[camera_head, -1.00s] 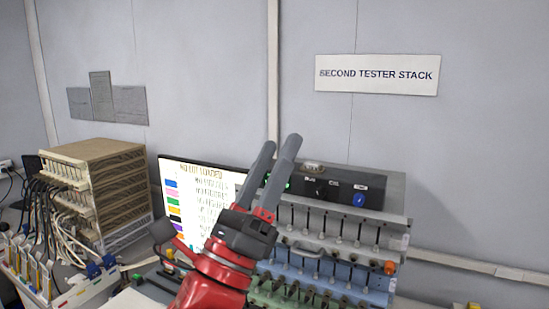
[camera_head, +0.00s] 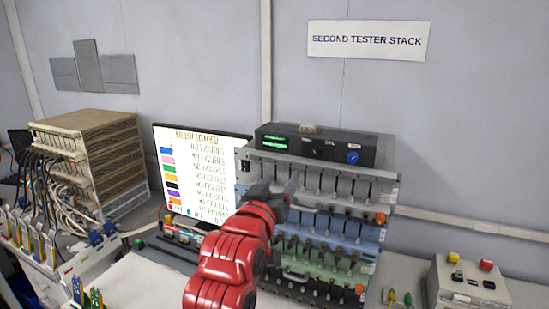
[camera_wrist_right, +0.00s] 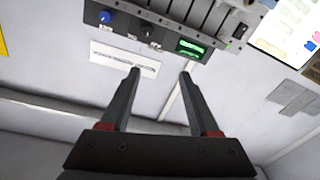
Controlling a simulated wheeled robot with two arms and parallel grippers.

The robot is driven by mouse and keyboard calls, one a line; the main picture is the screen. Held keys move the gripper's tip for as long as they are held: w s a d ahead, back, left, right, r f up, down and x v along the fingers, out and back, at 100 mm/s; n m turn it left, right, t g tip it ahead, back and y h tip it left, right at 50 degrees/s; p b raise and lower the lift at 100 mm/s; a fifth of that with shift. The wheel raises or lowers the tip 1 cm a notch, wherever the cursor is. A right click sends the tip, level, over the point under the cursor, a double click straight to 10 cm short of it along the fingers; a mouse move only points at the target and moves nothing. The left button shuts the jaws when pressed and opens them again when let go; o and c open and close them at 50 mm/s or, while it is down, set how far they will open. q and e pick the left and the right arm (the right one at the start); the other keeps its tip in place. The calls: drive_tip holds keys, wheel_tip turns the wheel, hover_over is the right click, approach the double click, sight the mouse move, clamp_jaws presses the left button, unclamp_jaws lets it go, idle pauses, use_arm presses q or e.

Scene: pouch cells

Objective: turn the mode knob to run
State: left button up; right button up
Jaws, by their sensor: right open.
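A dark control panel (camera_head: 385,152) tops the tester stack. It has a lit green display (camera_head: 274,142), a small black knob (camera_head: 318,147) and a blue knob (camera_head: 352,157). The labels are too small to read, so I cannot tell which is the mode knob. My right gripper (camera_head: 288,183) is in front of the stack, below the panel, its fingers partly hidden by the red wrist. In the right wrist view the gripper (camera_wrist_right: 160,70) is open and empty. That view is upside down, with the blue knob (camera_wrist_right: 107,17) and black knob (camera_wrist_right: 148,31) beyond the fingertips. My left gripper is out of view.
A lit screen (camera_head: 200,165) stands left of the stack. A cabled rack (camera_head: 105,145) is further left. A box with yellow and red buttons (camera_head: 468,285) sits at the right. Rows of clamps project from the stack front. The wall sign (camera_head: 367,40) hangs above.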

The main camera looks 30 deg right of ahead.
drive_tip(key=s+d+g, duration=0.1)
drive_tip(key=m+p, duration=0.1)
drive_tip(key=p, duration=0.5)
approach(315, 154)
drive_tip(key=shift+h, duration=0.4)
drive_tip(key=x, duration=0.7)
drive_tip(key=shift+w+d+f, duration=0.15)
drive_tip(key=shift+w+d, duration=0.1)
drive_tip(key=shift+w, duration=0.05)
drive_tip(key=shift+w+d+f, duration=0.1)
drive_tip(key=shift+w+d, duration=0.15)
drive_tip(key=shift+w, duration=0.05)
drive_tip(key=shift+c, duration=0.2)
clamp_jaws()
